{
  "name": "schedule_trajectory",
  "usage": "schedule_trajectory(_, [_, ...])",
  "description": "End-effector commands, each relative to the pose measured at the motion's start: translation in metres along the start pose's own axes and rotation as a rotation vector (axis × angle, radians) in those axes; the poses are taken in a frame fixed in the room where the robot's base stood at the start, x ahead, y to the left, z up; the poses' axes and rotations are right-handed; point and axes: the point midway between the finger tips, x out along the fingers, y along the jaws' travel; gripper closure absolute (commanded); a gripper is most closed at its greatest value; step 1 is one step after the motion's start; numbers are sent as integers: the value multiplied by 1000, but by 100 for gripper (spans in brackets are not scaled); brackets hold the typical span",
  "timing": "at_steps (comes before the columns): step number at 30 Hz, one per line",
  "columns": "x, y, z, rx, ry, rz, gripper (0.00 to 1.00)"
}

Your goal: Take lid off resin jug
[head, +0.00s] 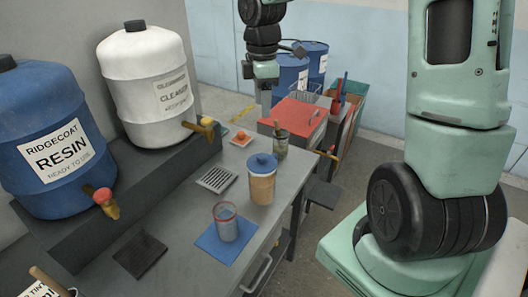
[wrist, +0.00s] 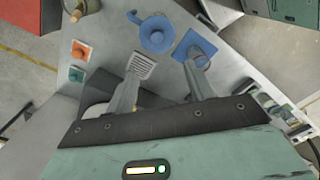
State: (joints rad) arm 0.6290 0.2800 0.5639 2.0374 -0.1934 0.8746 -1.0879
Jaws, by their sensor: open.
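The tan jug (head: 262,187) stands upright on the grey bench with its blue lid (head: 262,161) on top. In the wrist view the round blue lid (wrist: 157,34) shows near the top centre, with a blue looped part at its left; the jug body is mostly hidden below it. My gripper (head: 265,108) hangs above the bench, behind the jug in the head view. In the wrist view my gripper (wrist: 162,70) is open and empty, its fingers spread apart, and the lid lies beyond the fingertips, not touched.
A clear cup (head: 226,224) stands on a blue mat (head: 212,243) beside the jug. A grate (head: 216,179) lies behind. A blue resin drum (head: 45,130) and a white cleaner drum (head: 150,85) stand on a raised shelf at left. A jar (head: 281,146) stands behind the jug.

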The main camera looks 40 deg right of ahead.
Motion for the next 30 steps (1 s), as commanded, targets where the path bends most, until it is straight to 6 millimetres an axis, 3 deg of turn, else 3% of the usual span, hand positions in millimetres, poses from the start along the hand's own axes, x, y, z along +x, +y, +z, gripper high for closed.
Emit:
schedule_trajectory(5, [14,3,5,-7,-1,-5,46])
schedule_trajectory(18, [102,2,3,-7,0,-6,46])
schedule_trajectory(30, [135,4,1,-6,0,-5,46])
